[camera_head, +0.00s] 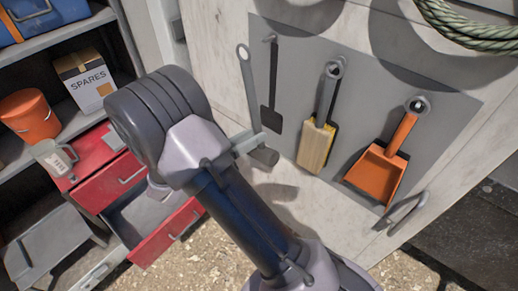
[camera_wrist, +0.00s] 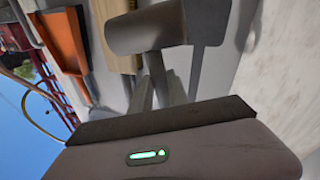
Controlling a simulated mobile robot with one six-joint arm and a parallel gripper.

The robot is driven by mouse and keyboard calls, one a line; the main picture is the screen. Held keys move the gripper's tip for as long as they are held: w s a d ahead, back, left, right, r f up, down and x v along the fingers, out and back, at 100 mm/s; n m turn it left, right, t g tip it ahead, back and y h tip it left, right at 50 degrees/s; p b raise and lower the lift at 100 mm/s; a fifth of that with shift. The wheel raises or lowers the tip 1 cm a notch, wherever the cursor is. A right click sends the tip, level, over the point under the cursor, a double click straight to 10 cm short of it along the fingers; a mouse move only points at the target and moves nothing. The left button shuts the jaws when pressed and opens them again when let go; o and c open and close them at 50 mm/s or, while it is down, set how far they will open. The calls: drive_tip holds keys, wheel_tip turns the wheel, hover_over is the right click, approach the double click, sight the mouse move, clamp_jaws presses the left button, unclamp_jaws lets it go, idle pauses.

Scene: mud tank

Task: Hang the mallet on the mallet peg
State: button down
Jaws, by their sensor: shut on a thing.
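The mallet (camera_head: 250,92) is held upright in front of the board, its ring at the top and its grey head (camera_head: 265,156) at the bottom. My gripper (camera_head: 254,141) is shut on its handle just above the head. In the wrist view, the mallet head (camera_wrist: 146,27) and the handle between my fingers (camera_wrist: 158,88) show large. The mallet peg (camera_head: 270,38) sticks out above a dark mallet-shaped outline (camera_head: 272,90), which also shows in the wrist view (camera_wrist: 207,22). The ring appears left of the peg and slightly lower, apart from it.
A brush (camera_head: 317,145) and an orange dustpan (camera_head: 377,172) hang right of the outline. Coiled rope (camera_head: 480,28) is at upper right. At left are a red drawer cabinet (camera_head: 105,182), an orange bucket (camera_head: 30,114) and a SPARES box (camera_head: 83,80). A door handle (camera_head: 402,212) projects at lower right.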

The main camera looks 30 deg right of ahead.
drive_tip(key=shift+w+a+r, duration=0.1)
drive_tip(key=shift+w+r, duration=0.3)
drive_tip(key=shift+w, duration=0.05)
drive_tip(key=shift+d+f, duration=0.1)
drive_tip(key=shift+d, duration=0.85)
drive_tip(key=shift+w+d+f+p, duration=0.1)
drive_tip(key=shift+w+d+p, duration=0.25)
drive_tip(key=shift+d, duration=0.6)
drive_tip(key=shift+w+d+f+p, duration=0.1)
drive_tip(key=shift+w+d+p, duration=0.2)
drive_tip(key=shift+d, duration=0.7)
drive_tip(key=shift+w+d+f+p, duration=0.1)
drive_tip(key=shift+w+d+p, duration=0.25)
drive_tip(key=shift+d, duration=0.6)
drive_tip(key=shift+w+d+f+b, duration=0.25)
drive_tip(key=shift+d+f+b, duration=0.25)
drive_tip(key=shift+b, duration=0.4)
drive_tip(key=shift+d+f+b, duration=0.15)
drive_tip(key=shift+d+b, duration=0.05)
drive_tip(key=shift+b, duration=0.35)
drive_tip(key=c, duration=1.2)
unclamp_jaws()
